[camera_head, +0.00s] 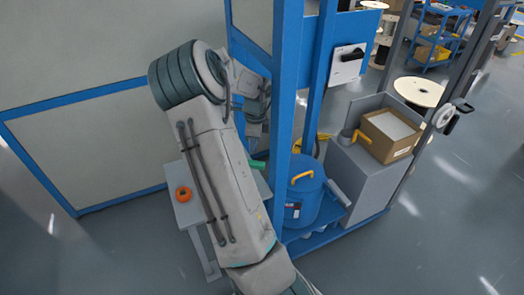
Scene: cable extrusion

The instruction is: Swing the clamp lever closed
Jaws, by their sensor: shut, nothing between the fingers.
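No part is clearly recognisable as the clamp lever. A small green piece (258,165) shows between my arm and the post, partly hidden. My arm rises across the middle and bends over toward the post. My gripper (253,138) points down left of the post, above the green piece. It is small and partly hidden; it looks shut and empty, and I cannot tell whether it touches anything.
A blue post (283,120) stands close to my wrist. A grey cabinet (365,185) carries a cardboard box (390,135). A black handle (352,55) sits on a white plate. Floor is open at right.

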